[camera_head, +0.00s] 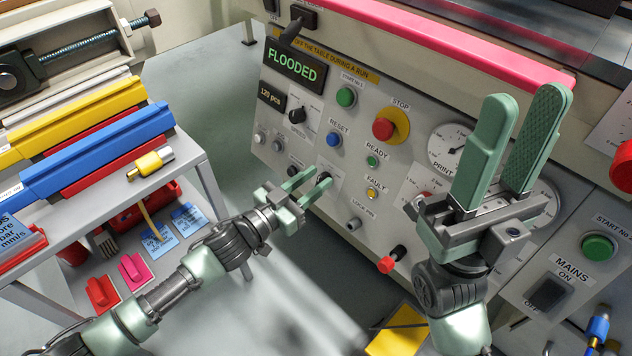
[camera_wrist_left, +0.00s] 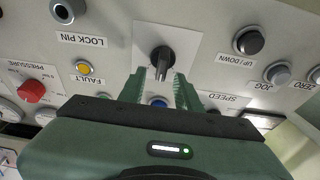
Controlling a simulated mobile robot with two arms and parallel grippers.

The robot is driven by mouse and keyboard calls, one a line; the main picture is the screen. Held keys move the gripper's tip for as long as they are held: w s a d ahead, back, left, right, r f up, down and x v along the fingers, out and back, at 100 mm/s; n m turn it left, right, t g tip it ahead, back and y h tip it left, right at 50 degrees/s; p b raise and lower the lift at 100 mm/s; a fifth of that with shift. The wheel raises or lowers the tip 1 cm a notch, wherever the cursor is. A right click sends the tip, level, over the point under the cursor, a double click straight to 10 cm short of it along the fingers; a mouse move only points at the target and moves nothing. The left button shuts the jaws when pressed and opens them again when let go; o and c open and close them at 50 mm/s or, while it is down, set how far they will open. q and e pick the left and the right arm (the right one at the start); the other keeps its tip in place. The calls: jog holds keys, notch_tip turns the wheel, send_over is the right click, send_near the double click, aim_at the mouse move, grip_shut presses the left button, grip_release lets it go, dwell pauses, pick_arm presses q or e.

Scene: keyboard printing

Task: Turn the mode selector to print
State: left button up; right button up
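The mode selector is taken to be a black rotary knob (camera_wrist_left: 162,60) on a white plate, seen in the left wrist view. In the head view the knob (camera_head: 323,180) is partly hidden by my left gripper. My left gripper (camera_head: 307,182) is open at the panel, its green fingers pointing at the knob. In the left wrist view its fingertips (camera_wrist_left: 163,82) lie to either side of the knob's lower part; I cannot tell whether they touch it. The selector's labels are not readable. My right gripper (camera_head: 526,110) is open and empty, raised in front of the panel's right part.
The panel carries a lit FLOODED display (camera_head: 296,66), a red STOP button (camera_head: 383,129), a SPEED knob (camera_head: 297,115), a blue RESET button (camera_head: 334,139) and a red PRESSURE knob (camera_wrist_left: 32,91). A shelf cart (camera_head: 190,168) with coloured bars stands left.

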pick_arm(q)
jog(key=shift+w+d, duration=0.2)
grip_shut()
